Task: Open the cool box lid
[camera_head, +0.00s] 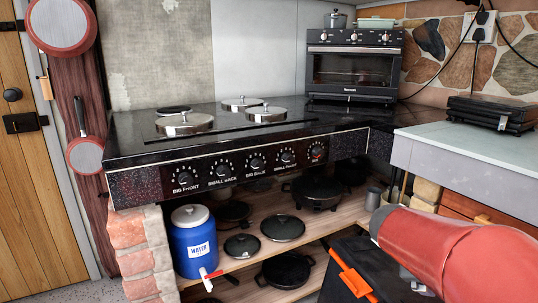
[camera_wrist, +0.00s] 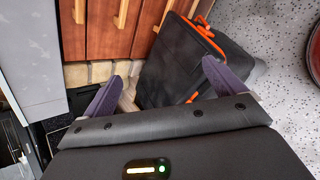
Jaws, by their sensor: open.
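The cool box (camera_head: 338,285) is a dark box with an orange handle (camera_head: 350,274). It stands low in front of the shelf in the head view, partly hidden by my red arm. In the wrist view the cool box (camera_wrist: 180,62) lies beyond my fingers, with orange trim along its edges. Its lid looks shut, though the seam is not clear. My gripper (camera_wrist: 162,75) has two purple fingers spread wide apart with nothing between them. It looks apart from the box, but the exact distance is unclear. The fingers do not show in the head view.
A brick plinth carries a black stove (camera_head: 250,135) with lidded pans. A blue water jug (camera_head: 196,245) and several dark pans stand on the wooden shelf below. A grey counter (camera_head: 475,160) is at the right. Wooden drawers (camera_wrist: 125,30) border the box; speckled floor (camera_wrist: 275,55) lies right of it.

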